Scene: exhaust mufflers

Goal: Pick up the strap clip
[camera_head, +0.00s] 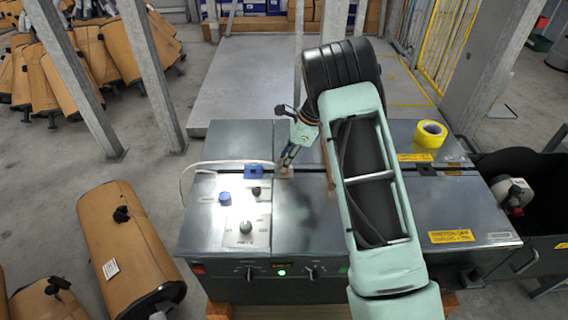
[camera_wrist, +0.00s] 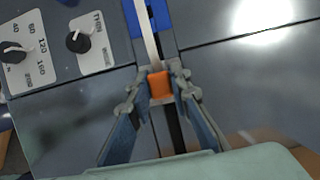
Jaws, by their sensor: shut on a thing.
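The strap clip (camera_wrist: 161,86) shows in the wrist view as a small orange piece between my fingertips. A pale strap (camera_wrist: 148,40) runs from it toward the top of the picture. My gripper (camera_wrist: 161,76) is shut on the clip, with a finger on each side. In the head view my gripper (camera_head: 287,160) points down at the dark slot across the middle of the grey machine top. The clip is small there and largely hidden by the fingers. I cannot tell whether it touches the machine top.
A yellow tape roll (camera_head: 431,134) lies at the right. The machine top's front is mostly clear.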

